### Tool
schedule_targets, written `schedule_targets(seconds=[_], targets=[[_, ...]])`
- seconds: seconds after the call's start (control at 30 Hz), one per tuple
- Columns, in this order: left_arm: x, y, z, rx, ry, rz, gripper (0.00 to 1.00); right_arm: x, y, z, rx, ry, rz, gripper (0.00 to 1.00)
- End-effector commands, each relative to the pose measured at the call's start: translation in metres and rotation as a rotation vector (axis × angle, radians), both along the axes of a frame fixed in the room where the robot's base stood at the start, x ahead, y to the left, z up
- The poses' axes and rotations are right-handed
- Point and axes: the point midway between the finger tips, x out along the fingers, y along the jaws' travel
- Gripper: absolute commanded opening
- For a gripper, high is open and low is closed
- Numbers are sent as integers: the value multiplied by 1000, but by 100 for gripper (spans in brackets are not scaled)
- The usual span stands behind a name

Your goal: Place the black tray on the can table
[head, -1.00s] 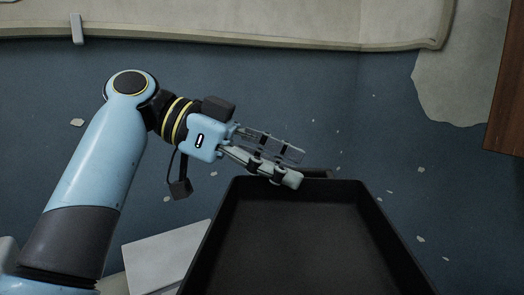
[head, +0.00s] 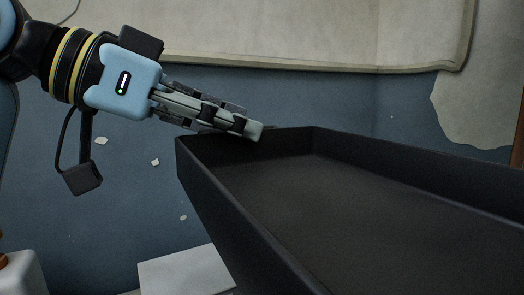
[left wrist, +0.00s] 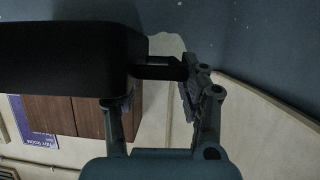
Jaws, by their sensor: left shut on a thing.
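The black tray (head: 330,215) fills the lower right of the head view, its open top towards me and its nearer part cut off by the frame. My left gripper (head: 250,130) reaches in from the left at the tray's far left end and is shut on it. In the left wrist view the tray (left wrist: 70,55) shows as a dark body at upper left. Its short handle (left wrist: 160,70) lies between the fingers of my left gripper (left wrist: 163,85). I cannot make out the can table in these frames. My right gripper is not in view.
A pale flat surface (head: 185,272) lies below and left of the tray. A blue and beige wall with peeling paint (head: 470,110) stands behind. The left wrist view shows a brown cabinet (left wrist: 85,117) and a purple sign (left wrist: 32,130).

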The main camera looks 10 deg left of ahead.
Motion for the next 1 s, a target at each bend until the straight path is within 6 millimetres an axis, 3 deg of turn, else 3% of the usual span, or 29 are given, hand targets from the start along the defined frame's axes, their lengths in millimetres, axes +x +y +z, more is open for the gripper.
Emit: schedule_targets(seconds=[0.17,0.4,0.63,0.73,1.0], targets=[[-7,7,-19,2,8,29,0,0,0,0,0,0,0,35],[-17,38,-95,8,16,119,0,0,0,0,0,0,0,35],[-11,79,-145,6,8,293,0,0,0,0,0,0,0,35],[3,96,-143,1,-3,374,0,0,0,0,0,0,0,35],[19,101,-121,-4,-1,423,0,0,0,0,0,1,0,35]])
